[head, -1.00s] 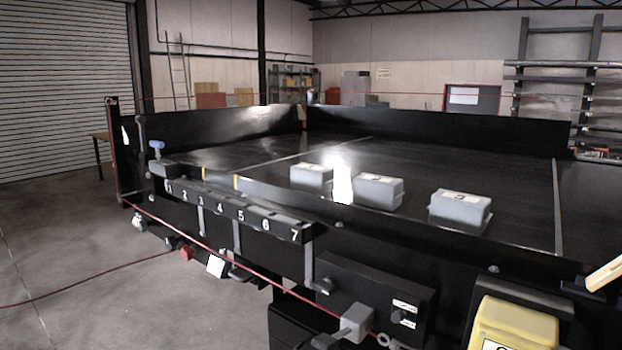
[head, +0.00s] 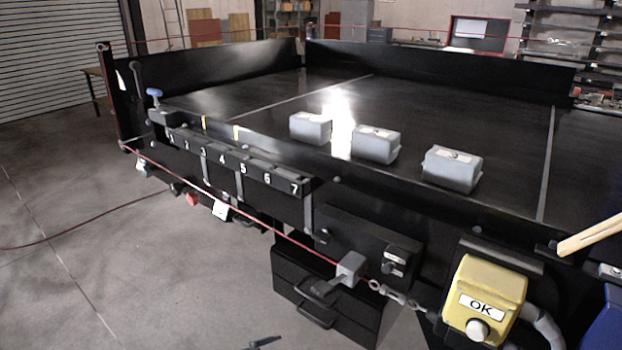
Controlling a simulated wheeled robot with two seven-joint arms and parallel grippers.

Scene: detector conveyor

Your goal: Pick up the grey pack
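Three grey packs sit apart on the black conveyor belt (head: 440,100): a left one (head: 310,128), a middle one (head: 375,145) and a right one (head: 451,168), nearest the front. Each is box-shaped with a light label on top. I cannot tell which of them the task names. A small dark tip (head: 262,343) at the bottom edge looks like part of my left gripper, well below and away from the packs; its fingers are cut off by the frame. My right gripper is not in view.
A black front rail with numbered slots (head: 240,163) runs along the belt's near side. A red cord (head: 270,230) hangs before it. A yellow OK button box (head: 485,300), a wooden handle (head: 592,236) and a blue object (head: 606,330) are at right. Dark drawers (head: 325,298) stand below.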

